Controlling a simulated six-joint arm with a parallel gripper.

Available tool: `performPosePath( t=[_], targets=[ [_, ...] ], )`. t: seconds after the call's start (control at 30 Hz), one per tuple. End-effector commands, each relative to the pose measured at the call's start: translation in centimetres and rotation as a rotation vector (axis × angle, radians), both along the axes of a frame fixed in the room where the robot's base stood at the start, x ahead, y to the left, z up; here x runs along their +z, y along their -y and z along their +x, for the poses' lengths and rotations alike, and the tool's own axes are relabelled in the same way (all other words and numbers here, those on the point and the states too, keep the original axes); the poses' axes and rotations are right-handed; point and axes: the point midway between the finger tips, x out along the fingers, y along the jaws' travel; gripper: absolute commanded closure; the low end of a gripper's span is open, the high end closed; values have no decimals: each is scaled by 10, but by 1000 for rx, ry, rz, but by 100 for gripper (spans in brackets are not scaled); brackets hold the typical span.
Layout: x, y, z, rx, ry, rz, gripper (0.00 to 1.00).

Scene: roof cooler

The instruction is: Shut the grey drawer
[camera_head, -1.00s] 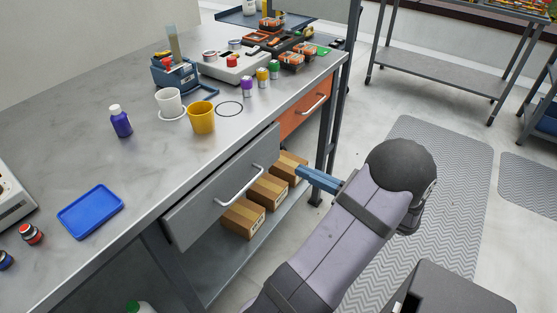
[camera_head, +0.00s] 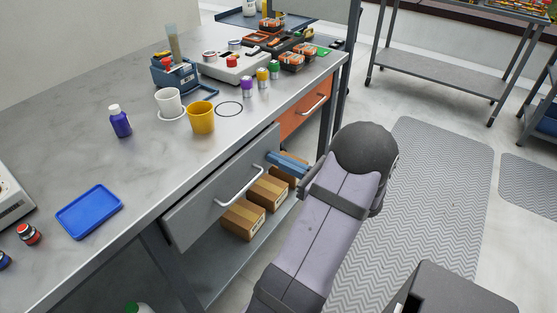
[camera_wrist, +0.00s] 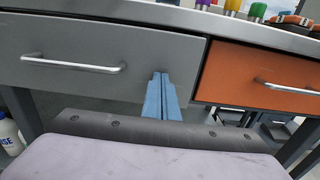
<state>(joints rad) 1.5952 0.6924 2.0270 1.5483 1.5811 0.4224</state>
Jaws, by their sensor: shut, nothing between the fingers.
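The grey drawer (camera_head: 222,188) with a silver bar handle (camera_head: 239,186) is under the worktop. Its front stands slightly forward of the orange drawer beside it, so it looks partly open. In the wrist view, the grey drawer (camera_wrist: 110,65) fills the upper left. My gripper (camera_head: 271,158) has blue fingers, shut and empty, at the right end of the grey front. In the wrist view, the gripper (camera_wrist: 160,76) points at the grey front, right of the handle, near its lower right. I cannot tell whether the fingertips touch it.
The orange drawer (camera_head: 303,110) is right of the grey one and looks closed. Cardboard boxes (camera_head: 243,220) sit on the shelf below. The worktop (camera_head: 75,165) holds cups, bottles and a blue tray (camera_head: 89,210). Open floor with a grey mat (camera_head: 440,170) lies to the right.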

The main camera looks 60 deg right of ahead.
Motion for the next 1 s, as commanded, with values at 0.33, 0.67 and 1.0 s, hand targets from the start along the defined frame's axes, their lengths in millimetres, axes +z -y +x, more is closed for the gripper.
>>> performPosePath(
  t=[0.33, 0.67, 1.0],
  targets=[
    [2, 0, 35, 4, 1, -1, 100],
    [1, 0, 48, 1, 2, -2, 100],
    [3, 2, 40, -2, 5, -4, 100]
  ],
)
